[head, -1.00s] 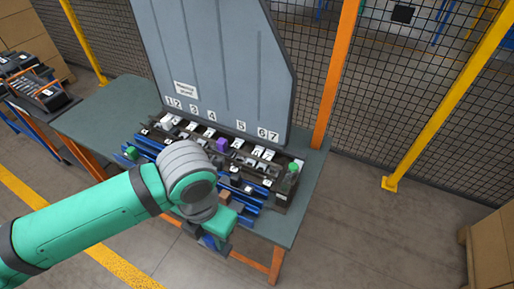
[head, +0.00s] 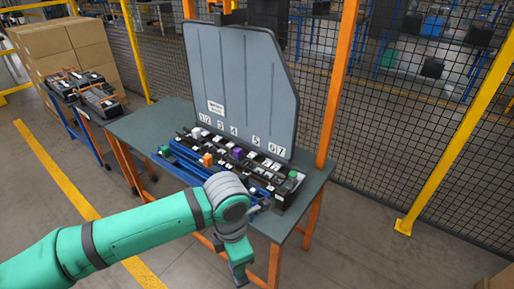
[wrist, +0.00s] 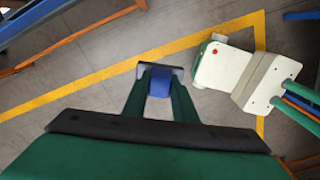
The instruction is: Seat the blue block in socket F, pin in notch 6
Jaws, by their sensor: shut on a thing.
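My gripper (wrist: 160,74) is shut on the blue block (wrist: 160,85), which sits between the two fingers in the wrist view, above the floor. In the head view my gripper (head: 240,272) hangs low at the table's front right edge, outside the tabletop and apart from the sockets. The dark socket row (head: 262,163) runs along the table at the foot of the grey panel. White number tags, up to 7, stand on the panel (head: 240,90). The letters at the sockets and the notches are too small to read, so I cannot tell which is socket F.
An orange block (head: 207,159) and a purple block (head: 238,153) stand among the fixtures, with green pieces at both ends. Blue rails (head: 185,160) lie in front. An orange post (head: 336,90) and mesh fence stand behind. Floor is clear at the right.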

